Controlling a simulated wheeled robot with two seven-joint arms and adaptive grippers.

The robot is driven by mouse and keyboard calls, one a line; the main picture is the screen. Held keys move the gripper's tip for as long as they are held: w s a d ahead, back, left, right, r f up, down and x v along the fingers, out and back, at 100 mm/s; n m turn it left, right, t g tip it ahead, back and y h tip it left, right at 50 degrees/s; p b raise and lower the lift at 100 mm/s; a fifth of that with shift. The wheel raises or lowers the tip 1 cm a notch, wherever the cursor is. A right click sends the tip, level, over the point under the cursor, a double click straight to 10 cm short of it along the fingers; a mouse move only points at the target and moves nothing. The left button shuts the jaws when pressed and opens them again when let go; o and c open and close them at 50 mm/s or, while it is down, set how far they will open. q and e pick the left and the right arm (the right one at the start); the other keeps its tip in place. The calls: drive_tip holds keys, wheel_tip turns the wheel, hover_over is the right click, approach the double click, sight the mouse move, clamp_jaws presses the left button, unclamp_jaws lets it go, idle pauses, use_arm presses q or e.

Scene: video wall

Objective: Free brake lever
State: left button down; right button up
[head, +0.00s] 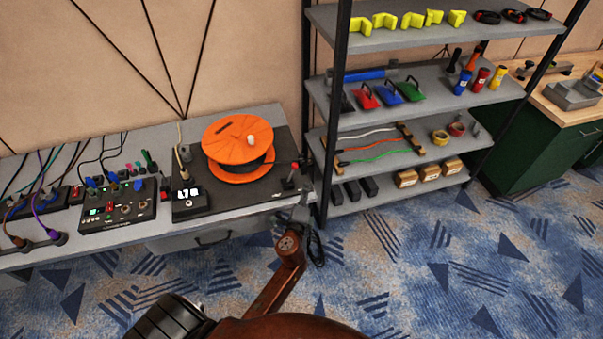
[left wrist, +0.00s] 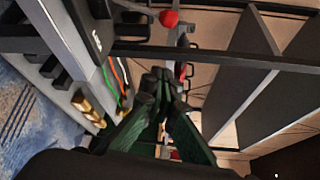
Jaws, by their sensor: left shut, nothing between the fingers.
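The brake lever (head: 291,174), a short dark stick with a red knob, stands at the right edge of the black base plate beside the orange cable reel (head: 237,140). A red knob, likely the lever's, shows at the top of the left wrist view (left wrist: 169,18). My left gripper (head: 317,252) is low at the table's right end, below and right of the lever. In the left wrist view its dark fingers (left wrist: 163,85) are together and empty, apart from the knob. My right gripper is not in view.
A shelf rack (head: 410,97) with tools, cables and boxes stands close to the right of the table (head: 130,235). A small box with a lit display (head: 188,198) sits before the reel. Switch panels and cables fill the table's left. The carpet in front is clear.

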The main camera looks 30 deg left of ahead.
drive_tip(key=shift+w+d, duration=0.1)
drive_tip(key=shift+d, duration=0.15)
use_arm(q)
drive_tip(key=b+x, duration=0.1)
drive_tip(key=x, duration=0.9)
drive_tip(key=shift+w+a+f, duration=0.1)
drive_tip(key=shift+w, duration=0.1)
drive_tip(key=s+a, duration=0.1)
drive_tip(key=s+a+r+p, duration=0.1)
drive_tip(key=shift+s+a, duration=0.35)
drive_tip(key=shift+s, duration=0.05)
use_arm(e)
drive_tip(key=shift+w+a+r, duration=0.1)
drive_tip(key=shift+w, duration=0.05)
